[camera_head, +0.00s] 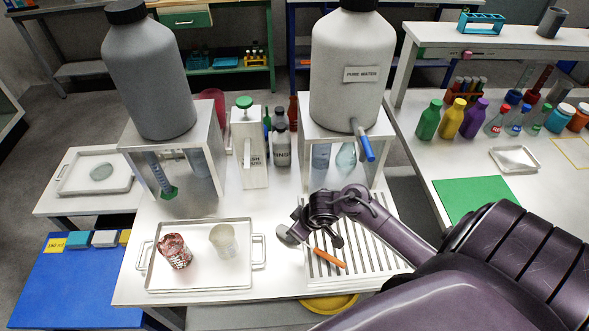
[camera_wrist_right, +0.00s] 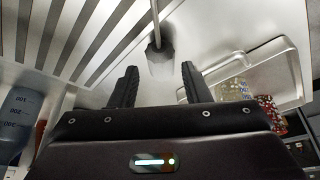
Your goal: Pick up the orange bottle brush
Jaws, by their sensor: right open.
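The orange bottle brush (camera_head: 330,258) lies at the front left of the slatted drain rack (camera_head: 362,262). Its orange handle rests over the slats, and its grey head (camera_head: 289,236) points left towards the tray. In the right wrist view, its grey head (camera_wrist_right: 160,60) and thin stem show between and beyond my fingers; the handle is out of frame. My right gripper (camera_head: 325,238) is open and empty, above the brush beside the stem. Its two dark fingers (camera_wrist_right: 158,70) are spread apart in the right wrist view. My left gripper is not in view.
Behind stand two raised stands with a grey tank (camera_head: 150,75) and a white water tank (camera_head: 350,65), with a blue tap (camera_head: 366,147).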

